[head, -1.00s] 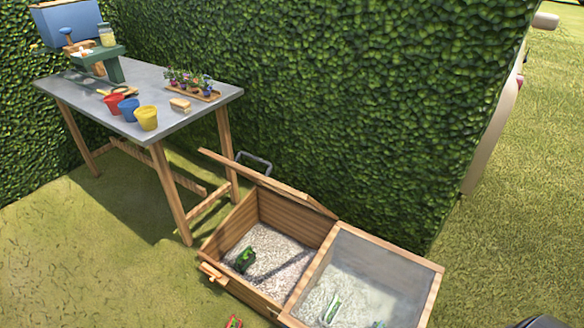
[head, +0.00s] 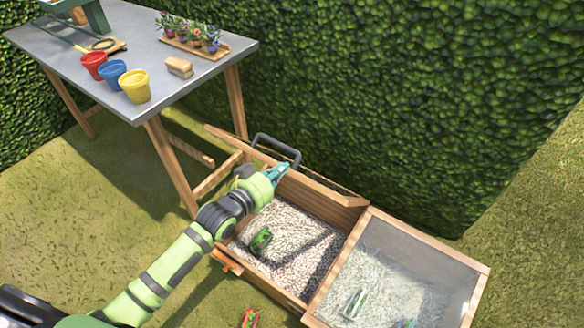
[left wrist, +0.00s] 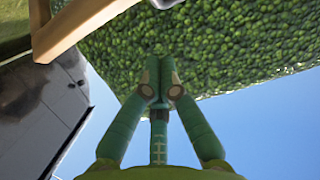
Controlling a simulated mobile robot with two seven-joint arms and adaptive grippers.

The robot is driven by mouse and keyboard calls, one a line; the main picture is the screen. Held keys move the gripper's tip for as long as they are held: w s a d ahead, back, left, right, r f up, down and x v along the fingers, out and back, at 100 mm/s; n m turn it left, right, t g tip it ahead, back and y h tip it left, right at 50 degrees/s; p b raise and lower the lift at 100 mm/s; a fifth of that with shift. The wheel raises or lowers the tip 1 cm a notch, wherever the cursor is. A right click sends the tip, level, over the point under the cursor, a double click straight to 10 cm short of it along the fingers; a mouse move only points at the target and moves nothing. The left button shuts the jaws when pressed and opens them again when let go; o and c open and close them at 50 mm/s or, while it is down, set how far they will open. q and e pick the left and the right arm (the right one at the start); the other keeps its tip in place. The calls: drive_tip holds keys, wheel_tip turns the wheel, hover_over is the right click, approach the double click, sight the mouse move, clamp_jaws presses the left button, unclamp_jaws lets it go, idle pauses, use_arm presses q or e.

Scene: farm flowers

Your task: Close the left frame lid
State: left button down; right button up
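The left frame lid (head: 322,190) stands raised at the back of the left compartment, seen nearly edge-on in the head view. A grey handle (head: 280,144) sticks up from it. The open left frame (head: 290,292) holds gravel and a small green object (head: 261,240). My left gripper (head: 279,171) is in front of the lid, just below the handle; I cannot tell whether it touches the lid. In the left wrist view its fingers (left wrist: 159,76) are together with nothing visible between them. A wooden bar (left wrist: 80,28) crosses that view's upper left. My right gripper is out of view.
The right frame (head: 478,300) has a translucent cover lying over it. A grey-topped table (head: 150,62) with red, blue and yellow pots stands at back left. A hedge (head: 400,90) rises close behind the frames. A red object (head: 250,318) lies on the grass in front.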

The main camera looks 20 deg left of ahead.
sight(293, 175)
use_arm(q)
drive_tip(key=x, duration=0.6)
drive_tip(key=shift+d, duration=0.1)
drive_tip(key=x, duration=0.2)
drive_tip(key=shift+w+d+b, duration=0.1)
drive_tip(key=shift+w+b, duration=0.2)
drive_tip(key=shift+b, duration=0.05)
drive_tip(key=shift+s+a+f+p, duration=0.2)
drive_tip(key=shift+s+f, duration=0.3)
drive_tip(key=shift+s+a+f+p, duration=0.15)
drive_tip(key=shift+s+f, duration=0.3)
drive_tip(key=shift+s, duration=0.05)
drive_tip(key=shift+s+a+f, duration=0.15)
drive_tip(key=shift+s+f, duration=0.1)
drive_tip(key=shift+s, duration=0.1)
drive_tip(key=shift+f, duration=0.1)
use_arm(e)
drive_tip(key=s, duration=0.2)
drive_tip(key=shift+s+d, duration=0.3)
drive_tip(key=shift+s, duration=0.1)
use_arm(q)
drive_tip(key=shift+s+f, duration=0.1)
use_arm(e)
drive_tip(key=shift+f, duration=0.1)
